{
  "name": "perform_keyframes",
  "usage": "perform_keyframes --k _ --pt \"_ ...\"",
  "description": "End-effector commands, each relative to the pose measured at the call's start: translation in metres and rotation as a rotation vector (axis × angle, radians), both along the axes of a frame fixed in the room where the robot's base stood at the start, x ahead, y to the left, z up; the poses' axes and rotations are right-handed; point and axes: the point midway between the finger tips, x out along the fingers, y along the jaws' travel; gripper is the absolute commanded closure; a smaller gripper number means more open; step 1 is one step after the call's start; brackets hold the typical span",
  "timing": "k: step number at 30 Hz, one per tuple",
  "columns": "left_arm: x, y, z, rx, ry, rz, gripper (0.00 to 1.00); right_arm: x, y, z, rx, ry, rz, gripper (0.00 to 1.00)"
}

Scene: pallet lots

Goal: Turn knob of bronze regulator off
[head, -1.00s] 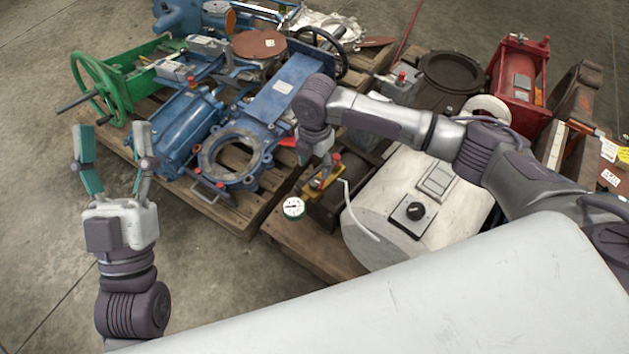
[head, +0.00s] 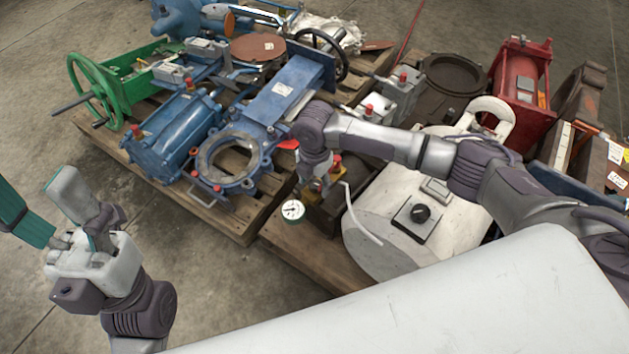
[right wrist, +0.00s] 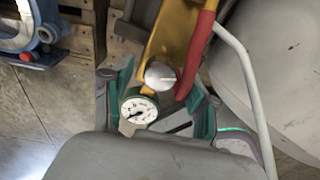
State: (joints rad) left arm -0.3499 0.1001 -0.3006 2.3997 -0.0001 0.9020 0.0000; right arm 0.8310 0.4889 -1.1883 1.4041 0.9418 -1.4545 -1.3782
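The bronze regulator (right wrist: 176,32) is a yellow-bronze body with a red-covered lever. Its silver knob (right wrist: 160,75) has a white line pointing right. A green-rimmed gauge (right wrist: 139,109) sits beside the knob; it also shows in the head view (head: 293,210). My right gripper (right wrist: 164,84) is over the regulator with its fingers apart, one on either side of the knob and gauge. I cannot tell whether either finger touches the knob. In the head view the right gripper hides much of the regulator. My left gripper (head: 45,205) is open and empty over the floor at left.
A white cylindrical unit (head: 385,215) with a black dial and a bent pale tube stands right of the regulator. Blue valve parts (head: 235,160) and a green handwheel frame (head: 95,85) crowd the left pallet. Bare floor lies at front left.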

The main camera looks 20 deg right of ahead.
Motion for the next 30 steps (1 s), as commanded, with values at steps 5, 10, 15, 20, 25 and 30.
perform_keyframes --k 5,10,15,20,25,30 --pt "0.000 0.000 0.000 0.000 0.001 0.000 0.37 0.000 0.000 0.000 0.000 0.000 0.000 0.69" --pt "0.000 0.000 0.000 0.001 0.002 0.000 0.37 0.000 0.000 0.000 0.000 0.000 0.000 0.97" --pt "0.000 0.000 0.001 0.001 0.002 0.000 0.37 0.000 0.000 0.001 -0.001 0.001 -0.003 1.00" --pt "0.000 0.000 0.006 0.001 0.002 0.000 0.37 0.000 0.000 0.002 0.000 0.002 -0.022 1.00" --pt "0.035 -0.007 0.003 0.061 0.192 0.012 0.37 0.000 0.000 0.003 0.000 0.003 -0.072 1.00" --pt "0.084 -0.017 -0.020 0.158 0.503 0.028 0.37 -0.001 0.000 0.005 0.001 0.004 -0.149 1.00"
